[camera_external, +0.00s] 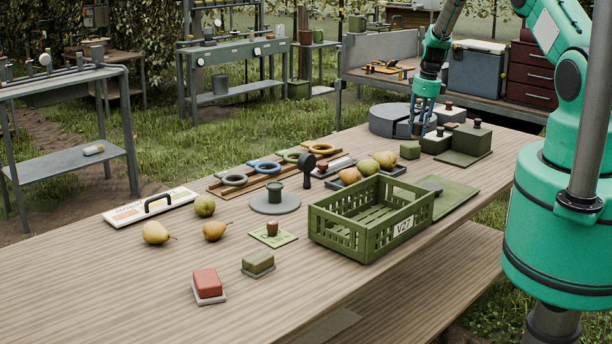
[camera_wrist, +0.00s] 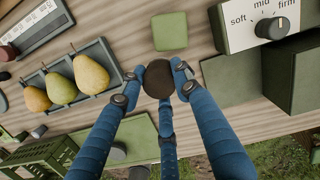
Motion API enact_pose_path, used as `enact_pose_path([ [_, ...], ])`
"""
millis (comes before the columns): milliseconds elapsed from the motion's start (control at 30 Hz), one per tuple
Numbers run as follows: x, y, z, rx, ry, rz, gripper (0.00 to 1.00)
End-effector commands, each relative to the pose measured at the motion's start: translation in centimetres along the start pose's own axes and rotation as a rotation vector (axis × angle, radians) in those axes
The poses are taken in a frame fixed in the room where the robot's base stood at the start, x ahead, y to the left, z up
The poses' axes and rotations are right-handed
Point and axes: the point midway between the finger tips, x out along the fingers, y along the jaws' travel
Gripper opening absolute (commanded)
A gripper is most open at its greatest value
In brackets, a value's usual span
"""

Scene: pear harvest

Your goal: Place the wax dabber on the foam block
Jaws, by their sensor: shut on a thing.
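My gripper (camera_external: 418,130) is shut on a dark brown, round-topped piece, which I take for the wax dabber (camera_wrist: 158,79). In the wrist view it sits between the blue fingers, and its lower part is hidden. A small green block with rounded edges, likely the foam block (camera_wrist: 170,31), lies on the table just beyond the held piece, apart from it in the picture, with nothing on it. An olive-tan piece that may be this block shows below my gripper in the external view (camera_external: 410,150). The dabber's height above the table cannot be told.
A grey tray (camera_wrist: 107,50) with three pears lies to the left in the wrist view. A green crate (camera_external: 345,232) stands nearer the front. A soft-mid-firm dial box (camera_wrist: 236,28) and green boxes (camera_external: 471,140) stand to the right.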

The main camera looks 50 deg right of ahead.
Motion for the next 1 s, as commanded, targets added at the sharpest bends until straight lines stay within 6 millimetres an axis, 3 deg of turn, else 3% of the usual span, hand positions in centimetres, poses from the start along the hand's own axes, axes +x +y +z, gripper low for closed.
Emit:
enact_pose_path([
  [433,1.0,-4.0,2.9,-0.001,0.000,0.001,0.06],
  [1000,1.4,-4.4,3.1,0.000,0.001,0.001,0.06],
])
